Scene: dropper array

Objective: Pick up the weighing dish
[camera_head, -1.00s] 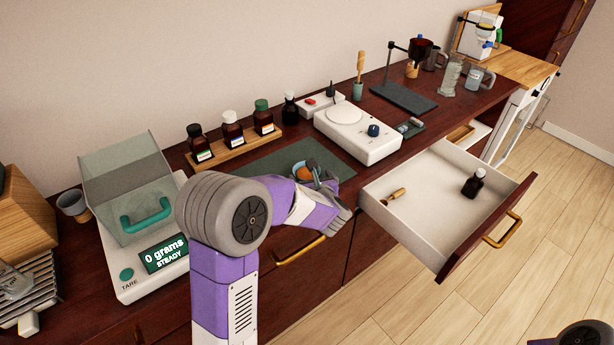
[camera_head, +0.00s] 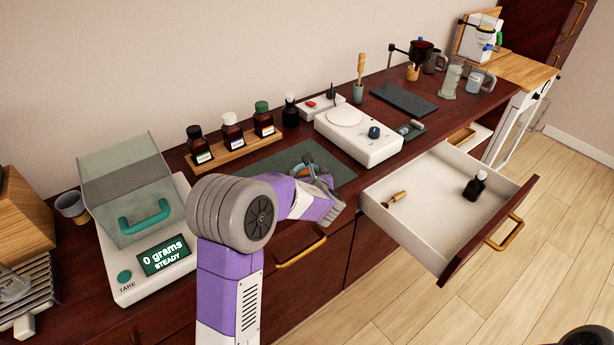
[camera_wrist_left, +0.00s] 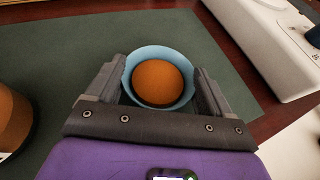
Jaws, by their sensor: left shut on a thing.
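The weighing dish (camera_wrist_left: 130,77) is a light blue round bowl with an orange-brown round mass in it. In the left wrist view it sits between the fingers of my left gripper (camera_wrist_left: 158,90), which is shut on it with one finger on each side. In the head view my left gripper (camera_head: 310,172) is over the dark green mat, and only a small blue part of the dish (camera_head: 297,171) shows beside it. I cannot tell whether the dish touches the mat. My right gripper is out of view.
A white device (camera_head: 380,148) with a knob stands right of the green mat (camera_head: 262,170). Bottles stand on a wooden rack (camera_head: 226,152) behind it. A balance (camera_head: 130,285) reading 0 grams is at left. An open drawer (camera_head: 425,225) juts out at right.

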